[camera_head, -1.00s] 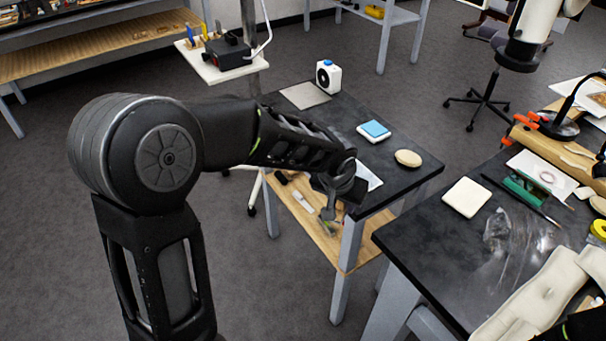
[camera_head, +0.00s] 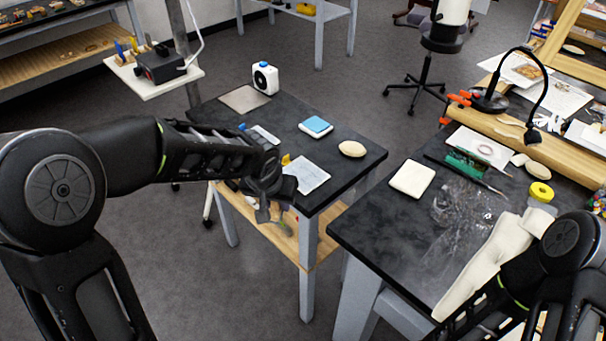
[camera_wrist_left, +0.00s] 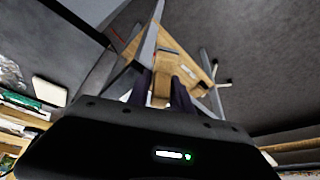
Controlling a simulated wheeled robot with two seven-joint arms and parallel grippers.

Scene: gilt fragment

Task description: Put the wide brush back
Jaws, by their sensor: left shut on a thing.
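My left gripper (camera_head: 264,208) is in front of the left edge of the small dark-topped table (camera_head: 285,135), over the lower wooden shelf in the head view. In the left wrist view, the jaws of my left gripper (camera_wrist_left: 164,92) are shut on a tan, flat piece (camera_wrist_left: 161,90), which looks like the wide brush. Its bristles cannot be made out, and in the head view the gripper hides most of it. My right arm shows at the lower right of the head view, but its gripper is out of the picture.
On the small table are a paper sheet (camera_head: 307,176), a blue-topped pad (camera_head: 315,126), an oval cream piece (camera_head: 352,149), a white device (camera_head: 265,78) and a grey plate (camera_head: 244,98). The right worktable (camera_head: 375,235) holds a white block (camera_head: 412,179) and a yellow roll (camera_head: 541,191).

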